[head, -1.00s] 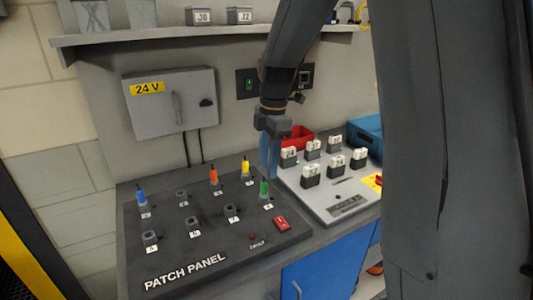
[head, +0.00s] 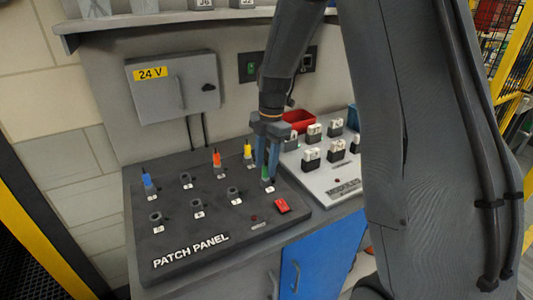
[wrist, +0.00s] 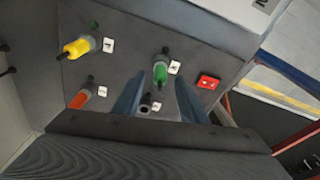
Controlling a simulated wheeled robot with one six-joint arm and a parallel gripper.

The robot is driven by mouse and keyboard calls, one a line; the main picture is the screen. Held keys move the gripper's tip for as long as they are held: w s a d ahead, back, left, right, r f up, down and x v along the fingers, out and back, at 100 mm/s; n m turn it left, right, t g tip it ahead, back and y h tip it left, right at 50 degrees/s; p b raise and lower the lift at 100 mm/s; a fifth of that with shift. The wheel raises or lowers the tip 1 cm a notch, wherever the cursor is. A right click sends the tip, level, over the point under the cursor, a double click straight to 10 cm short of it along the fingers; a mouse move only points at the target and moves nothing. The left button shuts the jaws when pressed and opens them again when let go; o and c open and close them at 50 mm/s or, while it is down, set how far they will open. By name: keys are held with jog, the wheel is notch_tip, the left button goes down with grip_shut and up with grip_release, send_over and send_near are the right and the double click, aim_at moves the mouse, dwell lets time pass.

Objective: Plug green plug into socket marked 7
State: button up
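The green plug (head: 265,172) stands in a socket on the right side of the dark patch panel (head: 225,215). My gripper (head: 267,174) points down at the green plug, and its blue fingers partly hide it. In the wrist view the fingers are apart, and the green plug (wrist: 160,73) shows between and beyond their tips, with no visible grip on it. Several empty sockets stand on the panel, among them a front one (head: 233,192) and a rear one (head: 186,180). The socket labels are too small to read, so I cannot tell which is marked 7.
A yellow plug (head: 248,151), an orange plug (head: 217,158) and a blue plug (head: 148,181) stand in other sockets. A red switch (head: 282,206) is at the panel's right. A light board with several modules (head: 311,155) and a red bin (head: 298,118) are to the right.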

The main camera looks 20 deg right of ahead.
aim_at(264, 166)
grip_shut()
jog(key=shift+r, duration=0.25)
jog(key=shift+r+p, duration=0.35)
jog(key=shift+p, duration=0.05)
jog(key=shift+r+p, duration=0.65)
jog(key=shift+r, duration=0.35)
jog(key=shift+r+p, duration=1.25)
jog(key=shift+r, duration=0.7)
